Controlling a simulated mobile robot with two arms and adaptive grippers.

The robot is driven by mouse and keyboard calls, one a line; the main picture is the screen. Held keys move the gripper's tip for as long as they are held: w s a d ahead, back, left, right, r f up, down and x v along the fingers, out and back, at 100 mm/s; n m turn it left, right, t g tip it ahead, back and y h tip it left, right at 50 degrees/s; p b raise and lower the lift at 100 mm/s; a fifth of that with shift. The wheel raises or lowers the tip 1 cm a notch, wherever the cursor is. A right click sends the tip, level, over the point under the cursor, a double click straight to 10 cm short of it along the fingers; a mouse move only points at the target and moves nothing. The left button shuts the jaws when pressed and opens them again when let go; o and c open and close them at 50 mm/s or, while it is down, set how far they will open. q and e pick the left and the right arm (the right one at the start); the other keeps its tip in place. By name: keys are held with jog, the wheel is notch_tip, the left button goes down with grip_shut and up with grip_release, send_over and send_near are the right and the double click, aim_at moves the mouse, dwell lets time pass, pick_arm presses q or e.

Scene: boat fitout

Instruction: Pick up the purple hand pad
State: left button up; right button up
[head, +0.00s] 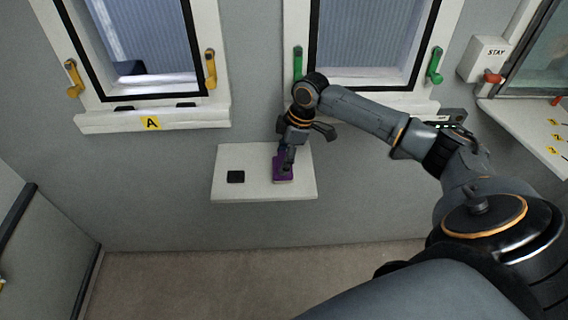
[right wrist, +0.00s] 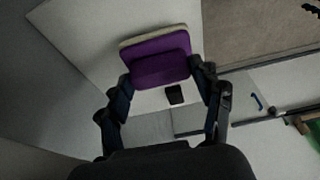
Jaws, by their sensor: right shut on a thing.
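The purple hand pad (head: 283,176) is at the right part of a small white wall shelf (head: 255,191) in the head view. It has a pale underside edge and a raised purple grip, seen close in the right wrist view (right wrist: 158,60). My right gripper (head: 286,165) reaches down to it from above. In the right wrist view its two fingers (right wrist: 164,76) are closed on the sides of the pad's grip. I cannot tell whether the pad touches the shelf. My left gripper is not in view.
A small black block (head: 236,177) lies on the shelf left of the pad. Above are two windows with yellow handles (head: 210,68) and green handles (head: 298,62). A STAY box (head: 487,58) with a red lever is at the right. Floor below the shelf is clear.

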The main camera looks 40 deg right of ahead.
jog(key=s+d+r+b, duration=0.1)
jog(key=s+r+b, duration=0.2)
jog(key=s+r, duration=0.7)
jog(key=shift+s+d+r, duration=0.25)
jog(key=shift+s+d, duration=0.1)
jog(key=shift+s, duration=1.6)
